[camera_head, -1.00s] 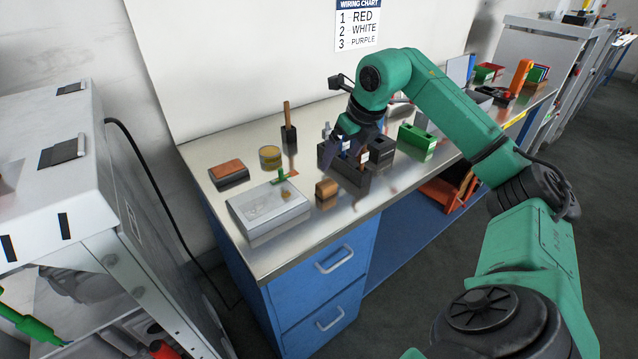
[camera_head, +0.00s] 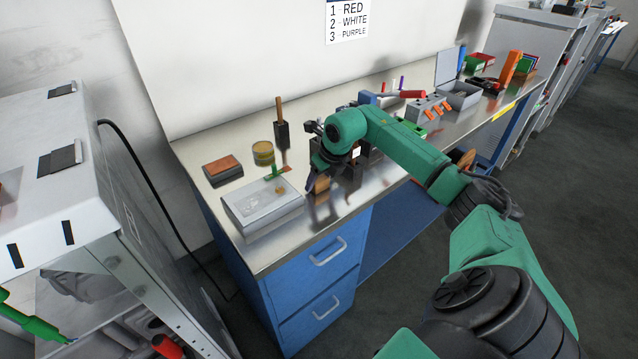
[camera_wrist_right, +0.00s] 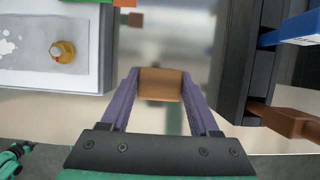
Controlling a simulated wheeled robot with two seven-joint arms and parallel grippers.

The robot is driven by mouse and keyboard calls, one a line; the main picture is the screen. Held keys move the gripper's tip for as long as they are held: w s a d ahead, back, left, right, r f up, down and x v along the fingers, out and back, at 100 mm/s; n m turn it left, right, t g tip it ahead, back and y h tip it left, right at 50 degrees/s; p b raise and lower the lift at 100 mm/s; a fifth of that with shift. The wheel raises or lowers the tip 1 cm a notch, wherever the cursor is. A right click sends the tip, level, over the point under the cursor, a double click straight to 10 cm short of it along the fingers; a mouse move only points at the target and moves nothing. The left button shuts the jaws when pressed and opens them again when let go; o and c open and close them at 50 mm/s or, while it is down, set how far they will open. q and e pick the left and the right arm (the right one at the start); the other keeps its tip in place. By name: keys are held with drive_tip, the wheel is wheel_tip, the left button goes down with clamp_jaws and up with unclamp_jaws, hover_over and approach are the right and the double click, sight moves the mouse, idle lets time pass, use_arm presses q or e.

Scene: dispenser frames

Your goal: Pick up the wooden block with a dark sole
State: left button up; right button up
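A small wooden block (camera_head: 321,183) stands on the steel bench top, right of the grey tray; its underside is hidden from me. My right gripper (camera_head: 318,176) is down around it. In the right wrist view, the block (camera_wrist_right: 160,84) lies between the two purple fingertips (camera_wrist_right: 160,92), one along each side with almost no gap. I cannot tell whether they press on it. Another block, reddish-brown on a dark base (camera_head: 222,167), lies at the bench's left end, away from the gripper.
The grey tray (camera_head: 243,208) is close left of the gripper. A dark holder (camera_wrist_right: 232,75) with a blue and a brown handle stands close right. Behind are a yellow tin (camera_head: 263,153) and an upright dark tool with a wooden handle (camera_head: 281,130).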

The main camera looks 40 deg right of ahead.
sight(319, 178)
drive_tip(key=c, duration=0.6)
wheel_tip(319, 178, up, 20)
drive_tip(key=shift+p, duration=0.45)
